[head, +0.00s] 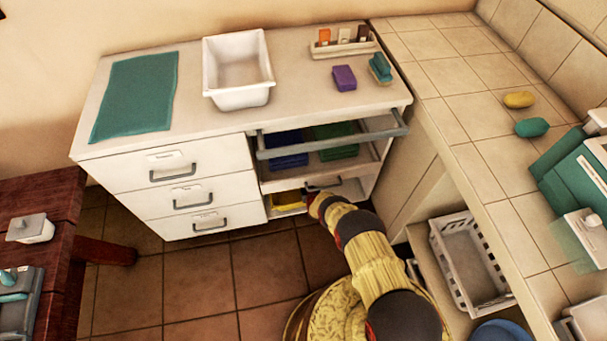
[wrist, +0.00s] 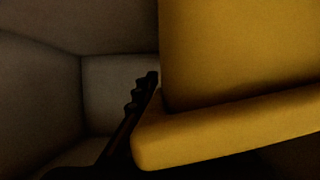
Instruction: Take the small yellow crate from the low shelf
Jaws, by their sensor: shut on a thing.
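The small yellow crate (head: 288,203) sits in the low, open bottom shelf of the white cabinet, partly hidden by the shelf edge and my arm. In the wrist view the yellow crate (wrist: 240,60) fills the right side, with its wall and rim close to the camera. My gripper (head: 314,199) reaches into the low shelf at the right end of the crate. One dark ridged finger (wrist: 140,105) shows against the crate's left edge in the wrist view; the other finger is hidden. My gripper is shut on the crate.
Above is a shelf with a blue crate (head: 287,152) and a green crate (head: 335,141), behind a grey rail (head: 335,143). White drawers (head: 188,195) with handles stand to the left. A white slatted basket (head: 470,262) is under the tiled counter to the right. Floor is clear at front left.

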